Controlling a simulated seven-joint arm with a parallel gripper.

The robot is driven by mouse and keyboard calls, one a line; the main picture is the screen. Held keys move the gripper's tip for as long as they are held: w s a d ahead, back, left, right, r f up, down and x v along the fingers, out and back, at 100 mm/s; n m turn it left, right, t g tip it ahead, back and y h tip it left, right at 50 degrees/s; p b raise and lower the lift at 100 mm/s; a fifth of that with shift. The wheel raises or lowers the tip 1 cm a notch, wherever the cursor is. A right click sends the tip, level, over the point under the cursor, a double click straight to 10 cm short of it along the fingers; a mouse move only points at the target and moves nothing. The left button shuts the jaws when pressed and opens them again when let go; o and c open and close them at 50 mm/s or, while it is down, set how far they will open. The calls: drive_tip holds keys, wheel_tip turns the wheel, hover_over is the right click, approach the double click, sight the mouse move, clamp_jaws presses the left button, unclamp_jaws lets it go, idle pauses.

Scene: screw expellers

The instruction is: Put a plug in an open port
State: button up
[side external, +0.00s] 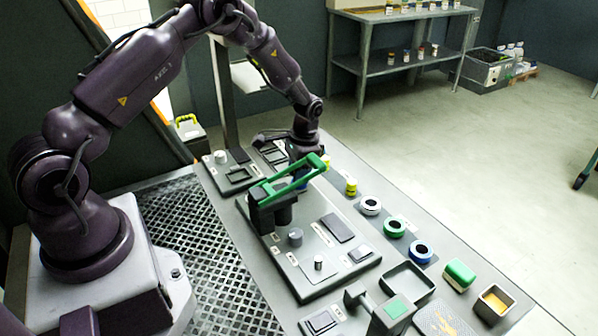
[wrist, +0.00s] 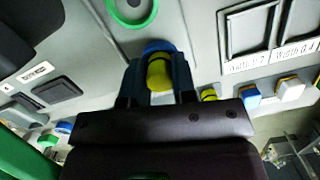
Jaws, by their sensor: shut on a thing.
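My gripper (wrist: 158,75) is shut on a yellow plug (wrist: 159,74), which sits between its two dark fingers in the wrist view. A blue rounded part shows just beyond the plug; I cannot tell whether it belongs to it. In the side view my gripper (side external: 308,158) is low over the far part of the bench, behind a green lever handle (side external: 290,183), and its fingertips are mostly hidden. Another yellow plug (side external: 351,187) stands on the bench to its right. A green ring (wrist: 132,10) lies ahead in the wrist view. I cannot tell which port is open.
White, green and blue rings (side external: 395,228) line the bench's right side. A grey panel (side external: 322,262) with knobs and the lever is in front of my gripper. Open dark trays (side external: 408,280) stand nearer the camera. Framed slots with width labels (wrist: 250,62) show at right in the wrist view.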

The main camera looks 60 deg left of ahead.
drive_tip(key=shift+f, duration=0.35)
idle(0.4)
